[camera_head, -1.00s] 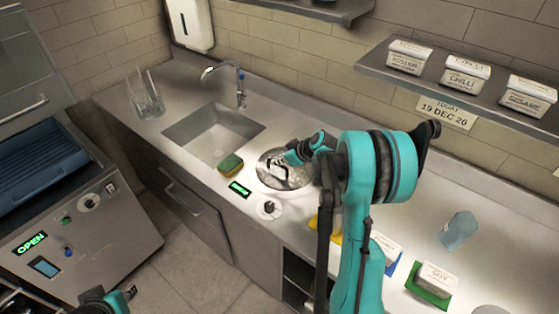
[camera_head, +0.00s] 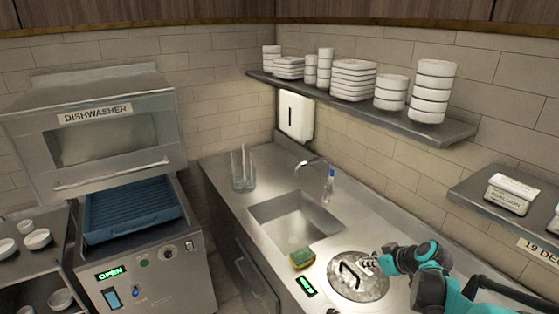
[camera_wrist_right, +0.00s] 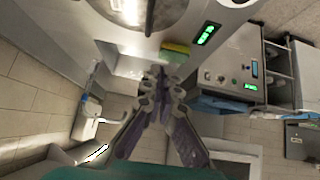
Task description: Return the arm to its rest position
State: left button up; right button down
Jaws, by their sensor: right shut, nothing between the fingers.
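My right arm comes in from the lower right of the head view. Its gripper (camera_head: 366,266) shows over or beside the round metal lid with a dark handle (camera_head: 344,291) on the counter. Whether it touches the lid cannot be told from the head view. In the right wrist view the fingers of my right gripper (camera_wrist_right: 160,84) meet at their tips, with nothing between them. The round lid or well (camera_wrist_right: 130,12) shows at the top edge there. My left arm does not show.
A green and yellow sponge (camera_head: 302,258) lies by the sink (camera_head: 297,222). A glass holder (camera_head: 243,172) stands behind it. The dishwasher (camera_head: 110,150) is open at left, with a blue rack (camera_head: 130,208). Shelves with stacked bowls (camera_head: 433,90) and a labelled tub (camera_head: 511,194) hang on the wall.

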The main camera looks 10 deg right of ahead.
jog(key=s+a+f+m+g+h+b, duration=0.15)
jog(key=s+a+b, duration=0.35)
jog(key=s+a, duration=0.65)
jog(key=s+a+f+m+h+b, duration=0.1)
jog(key=s+a+f+m+b, duration=0.2)
jog(key=s, duration=0.6)
jog(key=a+f+b, duration=0.1)
jog(key=a+f, duration=0.1)
jog(key=a, duration=0.1)
jog(key=shift+s+a, duration=0.2)
jog(key=shift+a, duration=0.05)
jog(key=shift+t+h, duration=0.25)
